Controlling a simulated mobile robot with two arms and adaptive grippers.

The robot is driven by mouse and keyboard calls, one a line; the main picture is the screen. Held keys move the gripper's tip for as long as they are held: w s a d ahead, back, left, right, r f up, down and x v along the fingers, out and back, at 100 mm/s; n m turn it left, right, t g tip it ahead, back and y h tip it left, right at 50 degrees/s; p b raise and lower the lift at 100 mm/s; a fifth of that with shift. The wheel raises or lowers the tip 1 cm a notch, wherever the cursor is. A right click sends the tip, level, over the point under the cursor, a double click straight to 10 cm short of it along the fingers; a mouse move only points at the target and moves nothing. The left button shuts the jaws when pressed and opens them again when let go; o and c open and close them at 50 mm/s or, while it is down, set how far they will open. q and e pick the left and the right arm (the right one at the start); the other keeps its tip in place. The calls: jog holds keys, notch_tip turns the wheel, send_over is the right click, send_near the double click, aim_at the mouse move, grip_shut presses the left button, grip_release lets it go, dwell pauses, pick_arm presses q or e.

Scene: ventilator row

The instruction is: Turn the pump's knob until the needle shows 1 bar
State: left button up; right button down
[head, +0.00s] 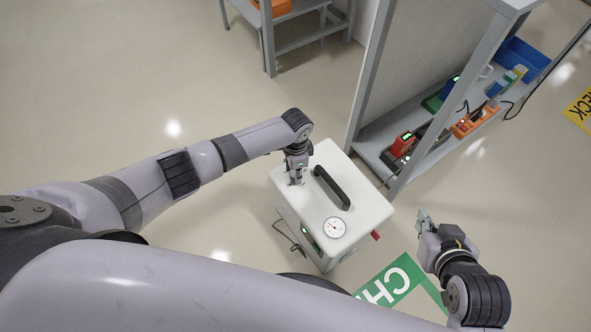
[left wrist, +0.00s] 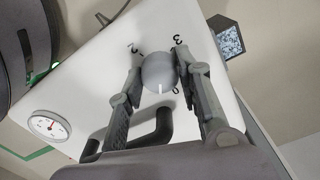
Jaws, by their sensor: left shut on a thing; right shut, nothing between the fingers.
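The white pump (head: 345,188) stands on the floor with a black handle (head: 332,187) on top. Its round gauge (head: 333,228) sits on the top face; it also shows at the left of the left wrist view (left wrist: 49,126), where the needle is too small to read. The grey round knob (left wrist: 158,70) has a white mark on its near side, with digits printed around it. My left gripper (head: 296,180) is shut on the knob, one finger on each side, and hides it in the head view. My right gripper (head: 423,217) is shut and empty, right of the pump.
A grey shelf unit (head: 368,152) with red, orange and blue items stands behind the pump at the right. A green floor marking (head: 392,284) lies in front of the pump. A grey table (head: 310,42) is at the back. The floor at the left is clear.

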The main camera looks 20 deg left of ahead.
pick_arm(q)
jog(key=o, duration=1.1)
jog(key=shift+o, duration=0.2)
notch_tip(320, 180, up, 12)
